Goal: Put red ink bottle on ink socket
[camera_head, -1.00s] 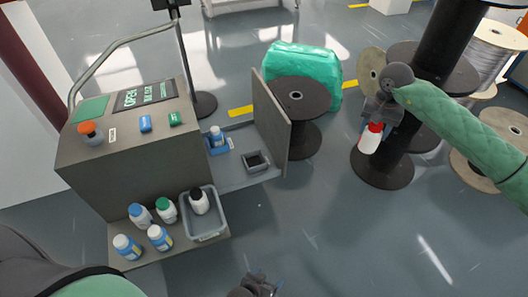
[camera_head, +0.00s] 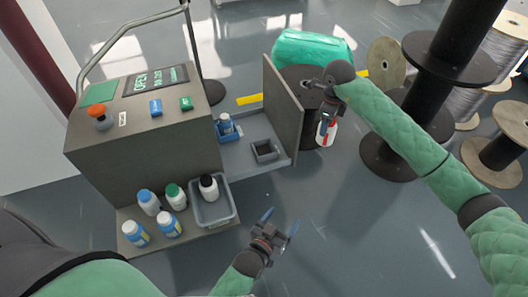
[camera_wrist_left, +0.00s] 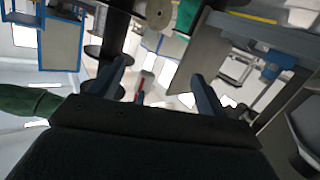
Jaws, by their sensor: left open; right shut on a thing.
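The red ink bottle (camera_head: 326,134), white with red on it, hangs in my right gripper (camera_head: 327,116). The gripper is shut on it, above the floor and right of the machine's open panel. A small red and pale shape, likely this bottle (camera_wrist_left: 141,88), shows between my left fingers in the left wrist view. An empty grey square socket (camera_head: 265,151) sits on the machine's shelf, left of the bottle and apart from it. A blue-marked bottle (camera_head: 226,126) stands in a blue holder beside it. My left gripper (camera_head: 280,222) is open and empty, in front of the shelf.
The upright panel (camera_head: 284,108) stands between the socket and the held bottle. A grey bin (camera_head: 224,213) holds a black-capped bottle (camera_head: 208,187). Several blue- and green-capped bottles stand left of it. Cable spools (camera_head: 387,160) stand at right. Floor between is clear.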

